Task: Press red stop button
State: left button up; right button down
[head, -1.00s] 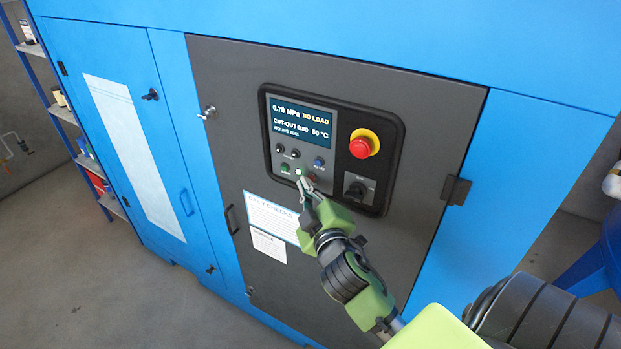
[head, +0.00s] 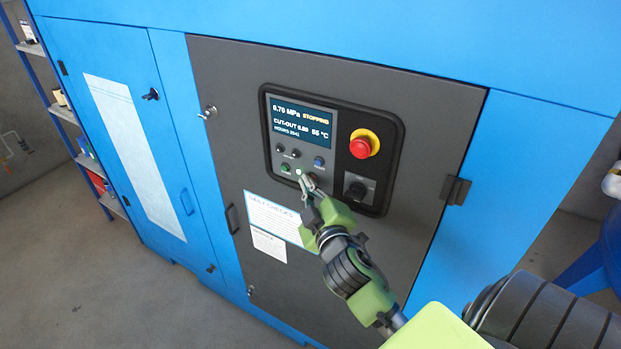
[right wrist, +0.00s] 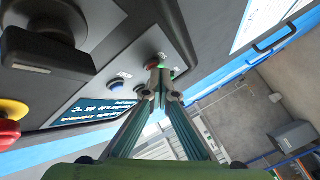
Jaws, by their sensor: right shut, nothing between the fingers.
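The dark control panel (head: 392,135) is on the grey door of the blue machine. Its screen (head: 301,121) reads 0.70 MPa and STOPPING. The small red stop button (head: 313,177) is in the panel's lower row, partly hidden by my right gripper (head: 304,181). The right gripper is shut and empty, its tips at the red button; I cannot tell whether they touch. In the right wrist view the closed tips (right wrist: 158,80) are beside the red button (right wrist: 162,57). My left gripper is not in view.
A large red emergency knob on a yellow ring (head: 362,146) and a black rotary switch (head: 356,190) are to the right. A green button (head: 285,168) and a blue button (head: 319,162) are close by. A door latch (head: 456,191) sticks out at right.

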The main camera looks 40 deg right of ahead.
jog(key=shift+a, duration=0.1)
jog(key=shift+s+a, duration=0.35)
jog(key=shift+a, duration=0.35)
jog(key=a, duration=0.1)
jog(key=s+a, duration=0.1)
jog(key=a, duration=0.1)
jog(key=s+a, duration=0.1)
jog(key=shift+a+b, duration=0.3)
jog(key=shift+b, duration=0.05)
jog(key=shift+w, duration=0.1)
dwell(0.7)
